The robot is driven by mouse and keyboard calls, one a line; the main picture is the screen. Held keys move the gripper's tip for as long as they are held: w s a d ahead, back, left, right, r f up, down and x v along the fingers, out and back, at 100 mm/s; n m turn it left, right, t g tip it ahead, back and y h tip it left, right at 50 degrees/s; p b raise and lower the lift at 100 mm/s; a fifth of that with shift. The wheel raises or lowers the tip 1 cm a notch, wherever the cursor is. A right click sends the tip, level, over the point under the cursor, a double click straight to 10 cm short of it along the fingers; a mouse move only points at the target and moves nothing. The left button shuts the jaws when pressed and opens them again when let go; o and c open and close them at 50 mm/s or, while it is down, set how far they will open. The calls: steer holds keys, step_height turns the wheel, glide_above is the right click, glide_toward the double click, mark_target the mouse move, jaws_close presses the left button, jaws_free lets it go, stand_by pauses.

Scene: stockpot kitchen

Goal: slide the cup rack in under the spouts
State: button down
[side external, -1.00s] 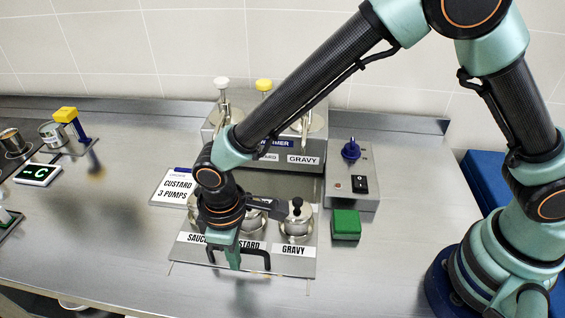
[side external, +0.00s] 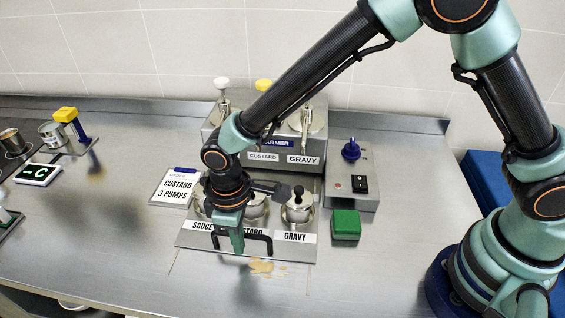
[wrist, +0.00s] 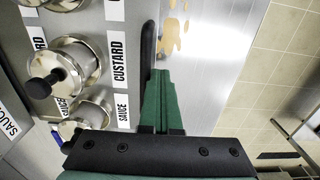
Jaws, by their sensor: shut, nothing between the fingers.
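The cup rack (side external: 300,252) is a flat metal tray holding lidded steel cups (side external: 298,208) with black knobs, behind SAUCE, CUSTARD and GRAVY labels. Its back reaches toward the foot of the warmer (side external: 305,161); my arm hides part of this, and I cannot make out the spouts. A black handle (side external: 262,237) stands at the rack's front edge. My gripper (side external: 237,245) is shut and empty at the handle, its green fingers overlapping the bar. In the wrist view the shut fingers (wrist: 159,90) are right beside the handle (wrist: 148,45); I cannot tell whether they touch.
A brown spill (side external: 262,266) lies on the counter in front of the rack. A green block (side external: 345,225) and a switch box (side external: 352,185) stand right of it. An order card (side external: 176,187) reading CUSTARD 3 PUMPS lies left.

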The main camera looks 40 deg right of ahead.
steer(key=shift+w+d, duration=0.2)
stand_by(0.3)
steer(key=shift+w+d, duration=1.15)
steer(key=shift+d, duration=0.05)
steer(key=shift+w+d, duration=1.2)
steer(key=shift+w, duration=0.05)
